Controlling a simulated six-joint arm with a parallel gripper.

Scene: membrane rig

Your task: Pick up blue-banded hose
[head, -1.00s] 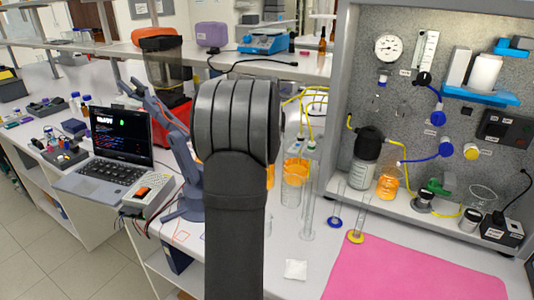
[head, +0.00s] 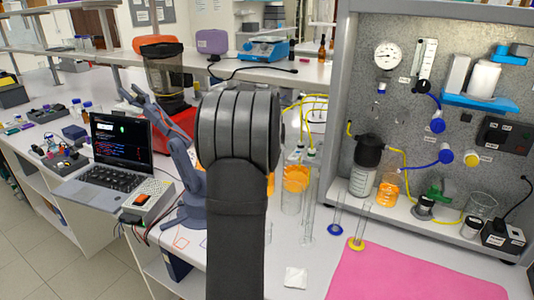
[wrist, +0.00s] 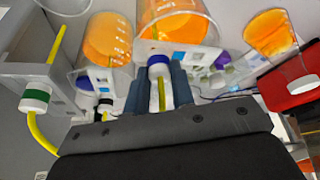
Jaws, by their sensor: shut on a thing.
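The blue-banded hose (wrist: 158,66) shows in the wrist view as a yellow tube with a white collar and a blue band. It is between the two blue-grey fingers of my gripper (wrist: 162,92), which are shut on it. A beaker of orange liquid (wrist: 172,22) stands just beyond it. A green-banded hose (wrist: 35,97) is to the left, apart from my gripper. A black-banded connector (wrist: 105,106) sits between them.
In the head view yellow tubes (head: 314,97) hang above orange-filled glassware (head: 296,180). Tall cylinders with blue (head: 335,230) and yellow (head: 356,243) bases stand right. A grey panel rig (head: 405,90) is at right. A pink mat (head: 415,275) lies clear in front.

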